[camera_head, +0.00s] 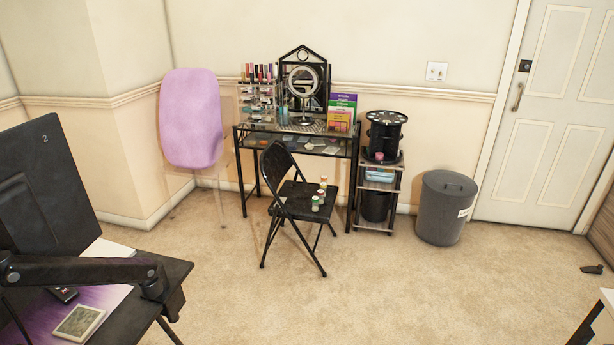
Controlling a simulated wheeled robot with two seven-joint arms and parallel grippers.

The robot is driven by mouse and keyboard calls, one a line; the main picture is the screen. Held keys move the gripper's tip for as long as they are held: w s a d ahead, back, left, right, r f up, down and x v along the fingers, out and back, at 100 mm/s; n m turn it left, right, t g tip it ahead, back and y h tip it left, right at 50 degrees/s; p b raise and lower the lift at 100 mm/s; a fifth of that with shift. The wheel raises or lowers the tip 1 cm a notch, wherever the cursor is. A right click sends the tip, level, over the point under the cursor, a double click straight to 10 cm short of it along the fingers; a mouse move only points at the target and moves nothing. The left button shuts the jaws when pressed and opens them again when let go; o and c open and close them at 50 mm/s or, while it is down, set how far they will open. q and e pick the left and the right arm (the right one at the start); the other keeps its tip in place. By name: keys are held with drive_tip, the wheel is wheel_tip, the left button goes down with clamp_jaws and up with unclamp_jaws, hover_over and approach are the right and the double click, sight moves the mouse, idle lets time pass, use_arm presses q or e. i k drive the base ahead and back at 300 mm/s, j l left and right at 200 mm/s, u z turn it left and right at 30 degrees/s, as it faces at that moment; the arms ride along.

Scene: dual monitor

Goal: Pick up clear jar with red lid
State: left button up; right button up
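Several small jars stand on the seat of a black folding chair (296,196) in the middle of the room. The front jar (315,204) looks green and white. Behind it are a jar with a reddish-orange top (321,193) and a rear jar (323,182) with a pale body. They are too small to tell which is clear with a red lid. A small pinkish-red item (379,156) sits on the shelf unit, its kind unclear. Neither of my grippers is in view.
A glass-topped vanity table (258,128) with a round mirror (304,82) stands behind the chair. A shelf unit (381,186) and grey bin (446,208) are to its right. A desk (172,277) with a black monitor (40,185) fills the lower left. Carpet is clear in front.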

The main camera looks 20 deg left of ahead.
sight(320, 193)
drive_tip(key=i+j+u, duration=0.15)
drive_tip(key=i, duration=0.55)
drive_tip(key=i+u, duration=0.2)
drive_tip(key=i, duration=0.55)
drive_tip(key=i+l+u, duration=0.15)
drive_tip(key=i, duration=0.55)
drive_tip(key=i+l+u, duration=0.15)
drive_tip(key=i, duration=0.55)
